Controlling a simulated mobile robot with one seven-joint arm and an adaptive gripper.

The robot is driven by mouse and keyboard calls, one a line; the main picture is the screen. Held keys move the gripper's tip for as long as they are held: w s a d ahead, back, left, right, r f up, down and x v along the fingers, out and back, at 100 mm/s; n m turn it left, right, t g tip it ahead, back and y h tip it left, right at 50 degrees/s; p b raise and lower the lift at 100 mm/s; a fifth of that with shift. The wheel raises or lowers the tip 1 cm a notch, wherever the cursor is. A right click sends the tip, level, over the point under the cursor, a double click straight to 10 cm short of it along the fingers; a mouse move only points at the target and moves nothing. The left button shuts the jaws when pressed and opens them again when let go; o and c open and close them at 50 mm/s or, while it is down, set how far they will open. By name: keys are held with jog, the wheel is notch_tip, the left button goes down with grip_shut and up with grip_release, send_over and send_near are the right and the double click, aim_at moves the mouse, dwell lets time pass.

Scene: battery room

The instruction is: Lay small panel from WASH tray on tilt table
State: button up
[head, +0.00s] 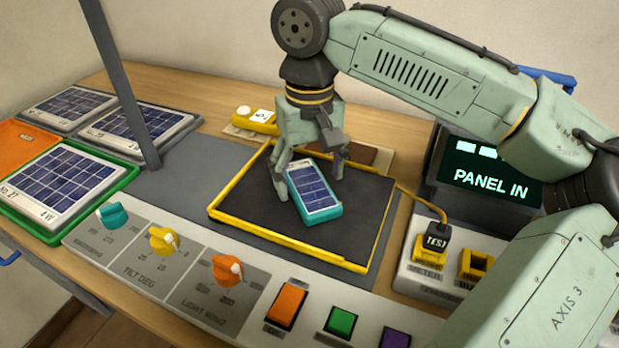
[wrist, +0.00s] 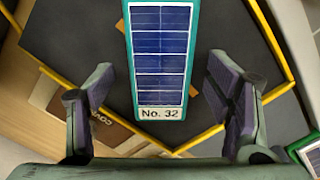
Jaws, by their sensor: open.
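The small panel (head: 315,190) has a teal frame and blue cells. It lies on the dark tilt table (head: 250,208), which has a yellow rim. In the wrist view the panel (wrist: 160,55) shows the label "No. 32" at its near end. My gripper (head: 309,180) is low over the table at the panel. In the wrist view my gripper (wrist: 165,105) is open, with one finger on each side of the panel and a gap to both. The WASH tray is not clearly identifiable; an orange tray (head: 28,138) with faint lettering is at the left.
A green tray (head: 133,176) holds a larger panel (head: 60,185) at the left. A dark post (head: 125,90) rises left of the table. Knobs and buttons line the front. A screen (head: 490,175) reads "PANEL IN" at the right.

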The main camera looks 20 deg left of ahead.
aim_at(309, 186)
notch_tip(309, 186, up, 11)
jog(key=shift+b, duration=0.3)
jog(key=shift+s, duration=0.1)
